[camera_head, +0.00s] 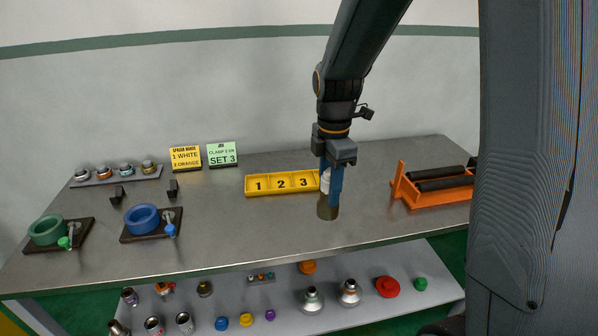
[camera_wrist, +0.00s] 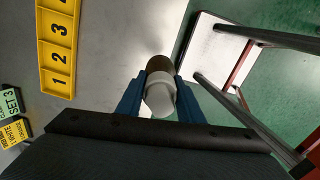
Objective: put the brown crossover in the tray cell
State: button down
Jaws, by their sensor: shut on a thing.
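The brown crossover (camera_head: 327,210) has a brown lower end and a white upper part; it stands upright between my gripper's blue fingers. My gripper (camera_head: 332,185) points down and is shut on its white part. In the wrist view, the white part of the crossover (camera_wrist: 160,96) lies between the fingertips, with the brown end beyond. I cannot tell whether its lower end touches the bench. The yellow tray (camera_head: 282,193) has cells numbered 1, 2 and 3 and lies just left of my gripper. The tray (camera_wrist: 57,55) is at upper left in the wrist view; its cells look empty.
An orange rack (camera_head: 432,200) with black rollers stands to the right. A green vise (camera_head: 46,230) and a blue vise (camera_head: 142,218) stand at left. A yellow sign (camera_head: 185,158) and a green sign (camera_head: 222,154) stand behind. The lower shelf (camera_head: 280,325) holds several fittings.

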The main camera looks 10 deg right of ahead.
aim_at(304, 182)
jog(key=i, duration=0.9)
